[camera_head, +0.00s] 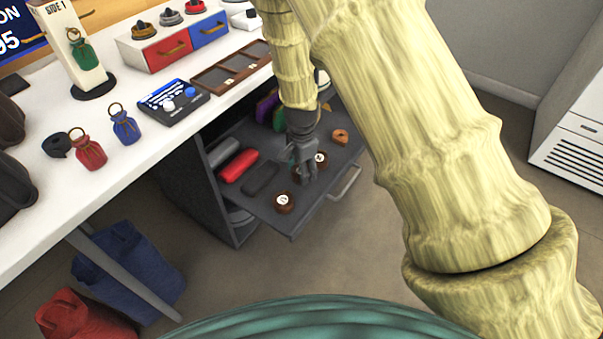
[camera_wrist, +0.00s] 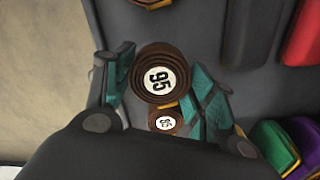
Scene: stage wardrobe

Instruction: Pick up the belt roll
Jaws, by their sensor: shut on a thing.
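My gripper (camera_head: 305,172) is over the open drawer in the head view, pointing down. In the wrist view its teal-padded fingers are shut on a brown belt roll (camera_wrist: 143,62) with a white "95" label facing the camera. A second, smaller-looking brown roll (camera_wrist: 165,122), also marked 95, shows just beyond it between the fingers. Another brown roll (camera_head: 284,202) lies near the drawer's front corner; a roll's edge also shows at the top of the wrist view (camera_wrist: 150,2). One more roll (camera_head: 320,158) lies right of the gripper. Whether the held roll touches the drawer floor I cannot tell.
The grey drawer (camera_head: 292,225) also holds a red case (camera_head: 238,166), dark and grey cases, green and purple items, and an orange roll (camera_head: 340,136). A white table (camera_head: 40,190) with pouches and a control box stands at left. Blue and red bags lie on the floor.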

